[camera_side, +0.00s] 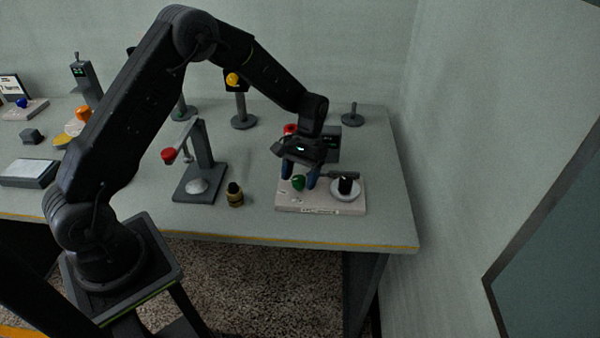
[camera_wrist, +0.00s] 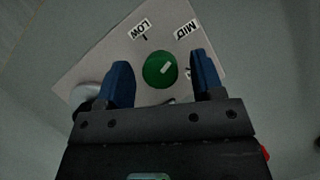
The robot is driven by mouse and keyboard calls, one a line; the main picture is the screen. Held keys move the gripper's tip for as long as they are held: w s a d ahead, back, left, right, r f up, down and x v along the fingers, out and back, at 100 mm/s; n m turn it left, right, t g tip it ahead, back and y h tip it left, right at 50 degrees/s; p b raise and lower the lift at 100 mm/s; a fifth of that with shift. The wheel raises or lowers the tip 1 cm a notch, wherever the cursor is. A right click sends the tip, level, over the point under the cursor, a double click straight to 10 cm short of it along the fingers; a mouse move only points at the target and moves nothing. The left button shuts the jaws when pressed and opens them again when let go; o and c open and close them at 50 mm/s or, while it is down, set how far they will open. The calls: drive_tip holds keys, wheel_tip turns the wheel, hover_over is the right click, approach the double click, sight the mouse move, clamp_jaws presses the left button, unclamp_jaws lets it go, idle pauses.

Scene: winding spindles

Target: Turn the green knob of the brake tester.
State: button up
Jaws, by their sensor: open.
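The brake tester is a pale base plate (camera_side: 287,206) near the right end of the table, with a green knob (camera_side: 299,183) on its left part. In the wrist view the green knob (camera_wrist: 153,76) carries a white pointer mark aimed up and right, between the printed labels LOW (camera_wrist: 140,29) and MID (camera_wrist: 187,31). My gripper (camera_side: 300,177) points down at the knob. In the wrist view its two blue fingers stand open on either side of the knob (camera_wrist: 160,60), with a visible gap on each side. Whether the fingertips reach down to the knob's height is unclear.
A white disc with a black cylinder (camera_side: 346,186) sits on the tester's right part. A dark stand with a red-tipped arm (camera_side: 205,150) and a small black-and-brass bottle (camera_side: 235,195) stand to the left. The table's front right is clear.

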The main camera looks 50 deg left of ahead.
drive_tip(key=v, duration=1.4)
drive_tip(key=shift+s, duration=0.1)
wheel_tip(320, 180, up, 8)
drive_tip(key=m+t, duration=0.1)
drive_tip(key=t, duration=0.2)
hover_over(296, 180)
drive_tip(key=s+d+r+m+t+y, duration=0.1)
drive_tip(key=s+d+r+t, duration=0.1)
drive_tip(key=s+r, duration=0.45)
drive_tip(key=s+f+m+t, duration=0.1)
drive_tip(key=s+t, duration=0.1)
drive_tip(key=s, duration=0.5)
drive_tip(key=s+d+f+m+t, duration=0.1)
drive_tip(key=s+f+t, duration=0.1)
drive_tip(key=s, duration=0.6)
drive_tip(key=shift+f+t+y, duration=0.2)
drive_tip(key=shift+t+y, duration=0.1)
drive_tip(key=shift+t, duration=0.2)
